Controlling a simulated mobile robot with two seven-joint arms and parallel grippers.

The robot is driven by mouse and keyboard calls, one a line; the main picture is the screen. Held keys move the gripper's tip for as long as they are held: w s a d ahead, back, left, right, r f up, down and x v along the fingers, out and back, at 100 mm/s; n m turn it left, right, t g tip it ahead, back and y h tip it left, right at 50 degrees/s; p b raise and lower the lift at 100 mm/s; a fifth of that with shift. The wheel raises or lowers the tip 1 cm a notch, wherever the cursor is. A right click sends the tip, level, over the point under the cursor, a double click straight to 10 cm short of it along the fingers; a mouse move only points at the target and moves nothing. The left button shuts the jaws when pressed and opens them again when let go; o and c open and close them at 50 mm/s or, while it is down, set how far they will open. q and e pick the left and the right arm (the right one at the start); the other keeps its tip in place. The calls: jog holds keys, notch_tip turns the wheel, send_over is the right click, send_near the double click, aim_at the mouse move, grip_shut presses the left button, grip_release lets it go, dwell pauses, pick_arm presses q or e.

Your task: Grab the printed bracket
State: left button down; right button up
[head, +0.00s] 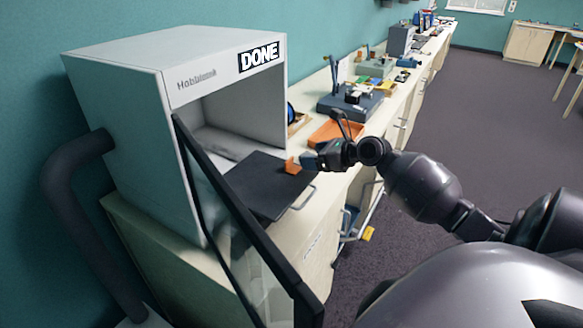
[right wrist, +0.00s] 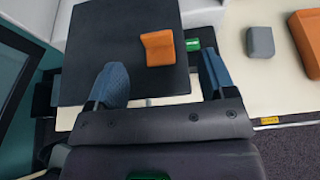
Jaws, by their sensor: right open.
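The printed bracket (head: 291,166) is a small orange angled piece on the dark print plate, near the plate's right edge. In the right wrist view the bracket (right wrist: 158,48) lies on the dark plate (right wrist: 112,30), ahead of my fingers and between their lines. My right gripper (head: 309,161) is beside the bracket in the head view, its blue fingertip very close. In the right wrist view my right gripper (right wrist: 163,82) is open, with blue fingers apart and nothing between them. I cannot tell whether a finger touches the bracket. My left gripper is not in view.
The plate sticks out of a grey printer housing (head: 120,85) marked DONE, with its glass door (head: 240,225) swung open at the front. An orange tray (head: 335,133) and a grey block (right wrist: 260,42) are to the right. More equipment lines the bench behind.

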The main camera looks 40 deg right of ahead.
aim_at(290, 160)
jog(key=x, duration=0.3)
jog(key=shift+w+f, duration=0.1)
jog(key=shift+s+a+f+b+x, duration=0.1)
jog(key=shift+x, duration=0.85)
jog(key=shift+s+a+f+b+x, duration=0.1)
jog(key=shift+x, duration=0.8)
jog(key=shift+a+f+b+x, duration=0.1)
jog(key=shift+x, duration=0.85)
jog(key=shift+r, duration=0.1)
jog(key=c, duration=1)
